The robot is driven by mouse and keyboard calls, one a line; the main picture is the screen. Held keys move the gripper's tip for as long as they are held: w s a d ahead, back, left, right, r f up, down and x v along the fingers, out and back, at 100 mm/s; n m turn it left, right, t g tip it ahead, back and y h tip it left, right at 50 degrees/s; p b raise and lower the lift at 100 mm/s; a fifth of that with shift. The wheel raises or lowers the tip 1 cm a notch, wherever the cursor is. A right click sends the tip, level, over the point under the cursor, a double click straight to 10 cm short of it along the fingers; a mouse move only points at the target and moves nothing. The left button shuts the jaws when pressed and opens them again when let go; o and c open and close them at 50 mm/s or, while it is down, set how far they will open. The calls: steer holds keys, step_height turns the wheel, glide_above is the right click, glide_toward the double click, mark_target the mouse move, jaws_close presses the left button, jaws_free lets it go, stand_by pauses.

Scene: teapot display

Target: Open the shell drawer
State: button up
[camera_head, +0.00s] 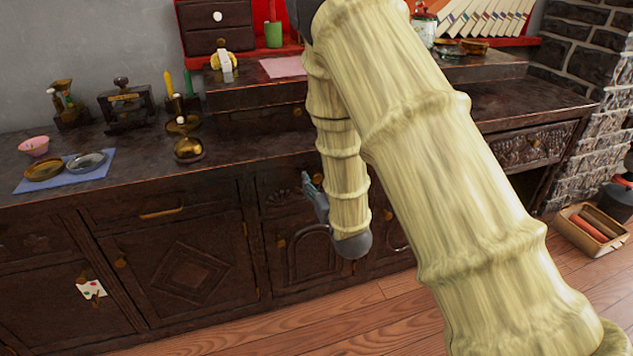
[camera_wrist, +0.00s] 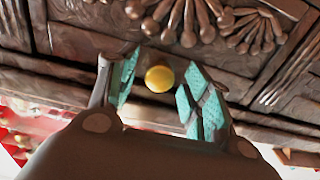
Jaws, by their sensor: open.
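The shell drawer (camera_wrist: 190,22) is dark carved wood with fan-shaped shell reliefs, filling the upper part of the wrist view. In the head view its front (camera_head: 278,194) shows just left of my gripper, partly hidden by my arm, and it looks shut. A round yellow knob (camera_wrist: 159,78) sits on the drawer front. My gripper (camera_wrist: 161,88) is open, with teal-padded fingers on either side of the knob. I cannot tell whether a finger touches it. In the head view my gripper (camera_head: 315,196) is close to the cabinet front, mostly behind my arm.
Cabinet doors (camera_head: 183,275) flank the drawer below. A crate (camera_head: 588,232) stands on the floor at right. Wooden floor (camera_head: 340,320) is clear in front.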

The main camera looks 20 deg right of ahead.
steer(key=shift+w, duration=0.85)
jaws_close()
steer(key=shift+s, duration=0.1)
